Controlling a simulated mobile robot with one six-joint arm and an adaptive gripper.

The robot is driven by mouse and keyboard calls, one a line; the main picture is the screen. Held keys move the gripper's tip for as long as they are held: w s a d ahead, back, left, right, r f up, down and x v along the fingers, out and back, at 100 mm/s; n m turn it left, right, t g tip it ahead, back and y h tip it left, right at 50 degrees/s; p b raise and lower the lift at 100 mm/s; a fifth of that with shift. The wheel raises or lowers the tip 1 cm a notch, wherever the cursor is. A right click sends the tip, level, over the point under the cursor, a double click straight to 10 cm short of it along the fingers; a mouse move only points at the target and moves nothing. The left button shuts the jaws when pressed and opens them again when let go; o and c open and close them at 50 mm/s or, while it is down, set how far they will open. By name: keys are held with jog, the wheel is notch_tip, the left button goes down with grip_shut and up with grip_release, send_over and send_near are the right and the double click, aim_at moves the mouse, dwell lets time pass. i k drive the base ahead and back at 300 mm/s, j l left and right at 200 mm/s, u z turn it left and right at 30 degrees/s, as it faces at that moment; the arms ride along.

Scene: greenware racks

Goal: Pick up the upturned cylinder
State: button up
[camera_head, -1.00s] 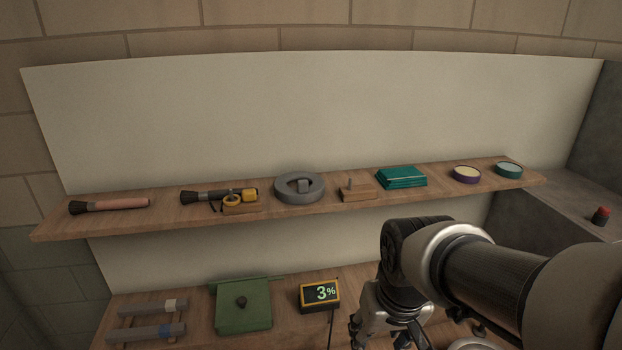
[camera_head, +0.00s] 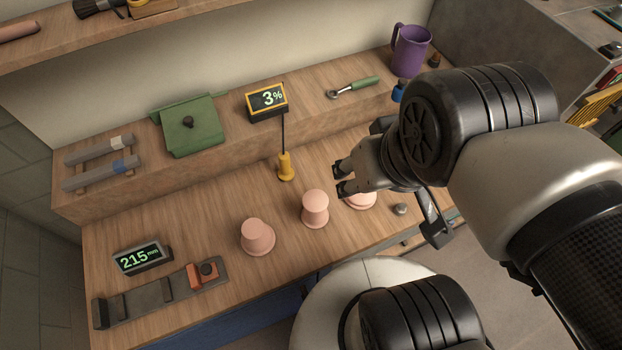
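Three pink clay pieces stand in a row on the lower worktop. The left piece (camera_head: 257,236) is a plain cylinder with a flat closed top and a wider rim at its foot, so it looks upturned. The middle piece (camera_head: 315,208) has a domed top, a narrow waist and a wider foot. The right piece (camera_head: 361,201) is low and partly hidden by my gripper. My gripper (camera_head: 341,178) is open and empty, its two fingertips apart, pointing left. In the picture it is above the middle and right pieces, off to the right of the left piece.
A yellow probe (camera_head: 285,167) stands behind the pieces, wired to a 3% display (camera_head: 268,101). A 215 mm display (camera_head: 143,257) and a grey gauge bar (camera_head: 150,300) lie at left. A raised step holds a green press (camera_head: 188,128) and a purple jug (camera_head: 410,51).

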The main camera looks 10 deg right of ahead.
aim_at(315, 215)
jog(key=u, duration=0.25)
jog(key=j+z, duration=0.15)
jog(key=j, duration=0.4)
jog(key=k+j+z, duration=0.2)
jog(key=j, duration=0.3)
jog(key=j+z, duration=0.15)
jog(key=j, duration=0.4)
jog(key=k, duration=0.05)
